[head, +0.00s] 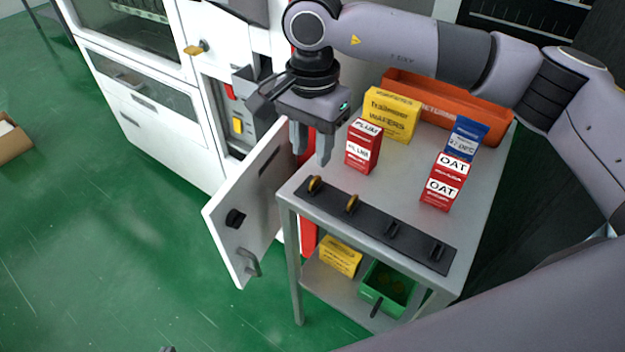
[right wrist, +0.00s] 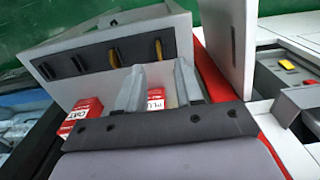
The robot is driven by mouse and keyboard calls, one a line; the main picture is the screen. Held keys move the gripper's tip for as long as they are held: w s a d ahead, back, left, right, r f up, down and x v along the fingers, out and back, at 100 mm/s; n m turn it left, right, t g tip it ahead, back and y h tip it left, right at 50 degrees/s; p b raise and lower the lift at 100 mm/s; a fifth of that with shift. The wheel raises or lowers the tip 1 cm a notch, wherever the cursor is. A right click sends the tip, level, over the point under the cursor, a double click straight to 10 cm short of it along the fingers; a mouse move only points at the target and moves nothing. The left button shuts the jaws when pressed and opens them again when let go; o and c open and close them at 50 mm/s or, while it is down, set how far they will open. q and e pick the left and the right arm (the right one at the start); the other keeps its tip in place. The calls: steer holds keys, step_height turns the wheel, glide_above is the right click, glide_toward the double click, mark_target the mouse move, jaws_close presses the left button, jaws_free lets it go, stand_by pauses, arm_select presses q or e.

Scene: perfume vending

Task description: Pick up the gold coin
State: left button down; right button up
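Two gold coins stand upright in slots of a black strip (head: 372,224) along the near edge of the grey table. The first coin (head: 314,184) is at the strip's left end and the second coin (head: 352,203) is just right of it. Both also show in the right wrist view, the first (right wrist: 158,50) and the second (right wrist: 114,58). The strip's other slots look empty. My right gripper (head: 311,152) points down above the table's left corner, near the first coin. Its fingers are apart with nothing held between them. My left gripper does not show.
A red plum box (head: 364,146), yellow wafers box (head: 391,117), red oat boxes (head: 444,184) and an orange tray (head: 440,102) stand on the table. A white door (head: 240,205) hangs open beside the table's left edge. A green bin (head: 385,290) sits on the lower shelf.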

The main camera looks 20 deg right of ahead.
mark_target(315, 177)
steer(key=shift+w+d+f, duration=0.1)
steer(key=shift+d+f, duration=0.1)
steer(key=shift+f, duration=0.05)
step_height(315, 177, down, 6)
steer(key=shift+d+f+p, duration=0.15)
steer(key=shift+f+p, duration=0.1)
steer(key=shift+p, duration=0.15)
jaws_close()
